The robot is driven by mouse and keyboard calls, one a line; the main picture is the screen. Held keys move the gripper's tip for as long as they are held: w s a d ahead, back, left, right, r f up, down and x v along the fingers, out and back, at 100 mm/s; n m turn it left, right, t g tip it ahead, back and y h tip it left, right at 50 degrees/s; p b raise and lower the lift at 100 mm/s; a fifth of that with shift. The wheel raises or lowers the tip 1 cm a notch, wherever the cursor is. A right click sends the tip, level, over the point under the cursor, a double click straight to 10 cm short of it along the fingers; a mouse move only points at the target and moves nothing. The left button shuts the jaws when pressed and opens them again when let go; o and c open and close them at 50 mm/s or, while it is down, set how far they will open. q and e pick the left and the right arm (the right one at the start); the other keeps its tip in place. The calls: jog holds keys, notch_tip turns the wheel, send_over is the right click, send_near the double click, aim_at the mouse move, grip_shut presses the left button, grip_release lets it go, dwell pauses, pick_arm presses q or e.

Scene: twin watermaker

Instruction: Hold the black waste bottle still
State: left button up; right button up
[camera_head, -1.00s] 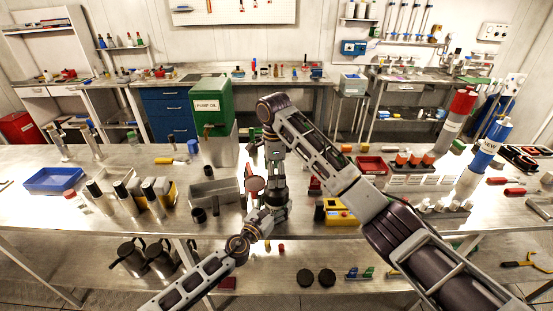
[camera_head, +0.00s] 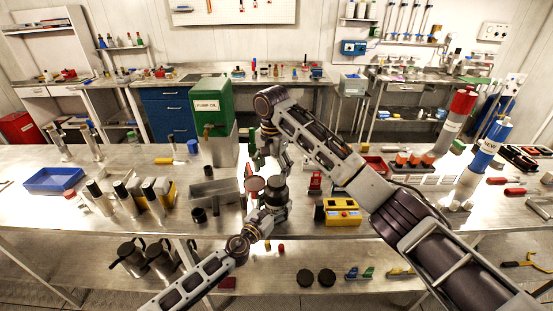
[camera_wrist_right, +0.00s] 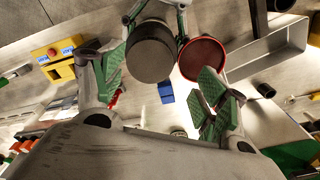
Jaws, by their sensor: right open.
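The black waste bottle (camera_head: 276,186) shows as a dark round cylinder near the front middle of the bench. Its round top (camera_wrist_right: 151,52) faces the camera in the right wrist view. My left gripper (camera_wrist_right: 157,14) has green-padded fingers on either side of the bottle and appears closed on it; in the head view its fingers are hard to make out. My right gripper (camera_head: 269,160) is above and behind the bottle. A red disc (camera_head: 254,184) sits right beside the bottle's top.
A grey open metal box (camera_head: 215,191) stands left of the bottle. A yellow device (camera_head: 342,212) stands to its right. The green pump oil container (camera_head: 213,105) stands behind. Bottles and cylinders crowd both bench sides.

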aim_at(276, 181)
jog(key=n, duration=0.3)
jog(key=r+n, duration=0.1)
jog(key=n, duration=0.2)
jog(key=shift+n, duration=0.3)
jog(key=n, duration=0.3)
jog(key=shift+r, duration=0.25)
jog(key=n, duration=0.4)
jog(key=shift+d+r+n, duration=0.1)
jog(key=shift+r+n, duration=0.2)
jog(key=n, duration=0.3)
jog(key=shift+d+r, duration=0.1)
jog(key=shift+r, duration=0.1)
jog(key=n, duration=0.4)
jog(key=shift+d+r, duration=0.15)
jog(key=shift+r, duration=0.1)
jog(key=n, duration=0.7)
jog(key=shift+d+r, duration=0.35)
jog(key=shift+r, duration=0.05)
jog(key=shift+f, duration=0.1)
jog(key=shift+f, duration=3.9)
